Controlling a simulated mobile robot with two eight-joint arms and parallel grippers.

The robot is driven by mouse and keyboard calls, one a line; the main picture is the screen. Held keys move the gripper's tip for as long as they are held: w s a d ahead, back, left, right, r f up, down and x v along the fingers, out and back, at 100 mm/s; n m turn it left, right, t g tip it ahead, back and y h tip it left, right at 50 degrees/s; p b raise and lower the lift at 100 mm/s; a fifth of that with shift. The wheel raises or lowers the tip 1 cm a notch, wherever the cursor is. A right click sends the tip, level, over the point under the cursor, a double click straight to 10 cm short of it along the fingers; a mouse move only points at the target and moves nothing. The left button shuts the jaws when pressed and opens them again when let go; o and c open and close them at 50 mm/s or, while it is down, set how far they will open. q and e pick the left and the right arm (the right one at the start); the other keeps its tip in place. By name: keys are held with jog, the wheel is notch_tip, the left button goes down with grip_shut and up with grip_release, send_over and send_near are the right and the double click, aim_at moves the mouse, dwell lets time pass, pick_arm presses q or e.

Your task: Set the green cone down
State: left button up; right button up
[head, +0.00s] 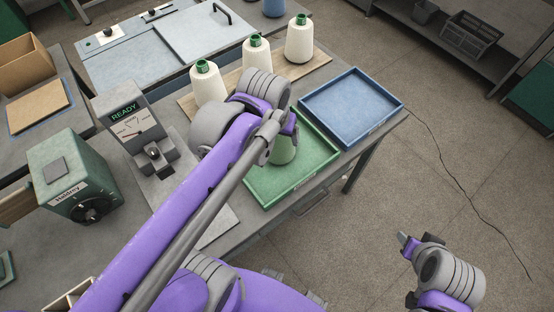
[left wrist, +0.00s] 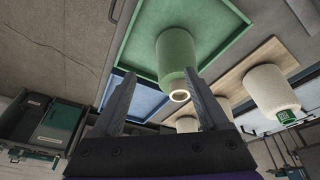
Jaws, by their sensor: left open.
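The green cone (head: 284,151) stands in the green tray (head: 262,192), partly hidden behind my left gripper (head: 288,128). In the left wrist view the cone (left wrist: 176,58) is upright on the tray floor (left wrist: 140,50), with its pale core end towards the camera. My left gripper (left wrist: 160,76) is open, with the cone between its fingers in the picture. The left finger is clear of it; the right finger overlaps its edge, and I cannot tell whether they touch. My right gripper (head: 404,243) is low at the right, away from the table, its jaws unclear.
A blue tray (head: 352,105) sits beside the green tray. Three cream cones with green tops, the nearest one (head: 208,85) among them, stand on a wooden board (head: 312,66) behind. A gauge marked READY (head: 128,118) and a green box (head: 72,172) stand to the left.

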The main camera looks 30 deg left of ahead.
pick_arm(q)
jog(key=s+d+f+m+t, duration=0.2)
jog(key=s+f, duration=0.3)
jog(key=f, duration=0.2)
jog(key=shift+s+m, duration=0.3)
jog(key=shift+s, duration=0.05)
